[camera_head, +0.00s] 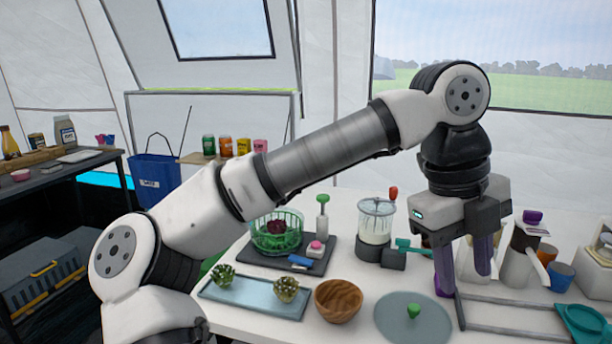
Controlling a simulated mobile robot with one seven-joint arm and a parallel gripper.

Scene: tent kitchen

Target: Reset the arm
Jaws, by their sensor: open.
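My arm reaches from the lower left, up to an elbow at the upper right, and then down. My gripper (465,278) points downward over the right part of the white table (258,322). Its two purple fingers are apart with nothing seen between them. It is to the right of the blender-like jar (375,222) and behind the round grey-blue board (398,326). The picture does not show clearly how high the fingertips are above the table.
A wooden bowl (338,300), a tray (240,296) with two green-topped items, and a green basket (277,235) stand left of my gripper. Cups (559,277) and a teal dish (585,325) crowd its right. A metal rack (510,331) lies close to the fingers.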

